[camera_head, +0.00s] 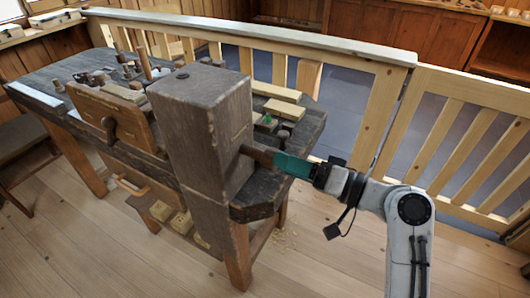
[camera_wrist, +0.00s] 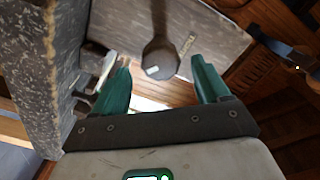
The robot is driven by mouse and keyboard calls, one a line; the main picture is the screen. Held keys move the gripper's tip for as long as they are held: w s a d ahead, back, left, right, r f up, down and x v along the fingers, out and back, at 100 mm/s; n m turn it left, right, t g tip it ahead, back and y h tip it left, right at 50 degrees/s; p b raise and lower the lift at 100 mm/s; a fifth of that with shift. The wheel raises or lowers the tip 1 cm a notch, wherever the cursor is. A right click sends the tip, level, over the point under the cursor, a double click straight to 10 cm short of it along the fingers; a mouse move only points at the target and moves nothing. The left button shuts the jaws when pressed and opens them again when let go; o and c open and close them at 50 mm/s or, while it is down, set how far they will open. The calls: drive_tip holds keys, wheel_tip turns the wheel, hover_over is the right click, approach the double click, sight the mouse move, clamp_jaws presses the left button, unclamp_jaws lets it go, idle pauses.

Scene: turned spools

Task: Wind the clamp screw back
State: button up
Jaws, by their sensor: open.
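The clamp screw (camera_head: 256,154) shows as a short brown bar from the right face of the big wooden block (camera_head: 200,115). In the wrist view the screw (camera_wrist: 159,50) is a dark shaft with a thicker rounded end and a small pale mark. My gripper (camera_head: 283,162) is at the screw's outer end, with teal fingers. In the wrist view my gripper (camera_wrist: 161,64) is open, one finger each side of the screw's end, with a visible gap on both sides. I cannot tell how deep the end lies between the fingers.
The dark workbench (camera_head: 305,128) carries wooden pieces and small tools behind the block. A wooden vise jaw (camera_head: 115,118) stands at left. A pale slatted railing (camera_head: 375,110) runs behind the bench and my arm. The floor (camera_head: 330,255) in front is mostly clear.

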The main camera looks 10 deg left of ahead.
sight(265, 157)
drive_tip(key=shift+x, duration=3.15)
drive_tip(key=c, duration=1)
drive_tip(key=shift+f+n+b, duration=0.35)
drive_tip(key=shift+n+b, duration=0.45)
drive_tip(key=shift+b, duration=0.45)
drive_tip(key=shift+r+n+b, duration=0.1)
drive_tip(key=shift+n+b, duration=0.6)
drive_tip(key=shift+b, duration=0.15)
drive_tip(key=shift+c, duration=0.2)
drive_tip(key=shift+r+n, duration=0.2)
drive_tip(key=shift+n, duration=0.2)
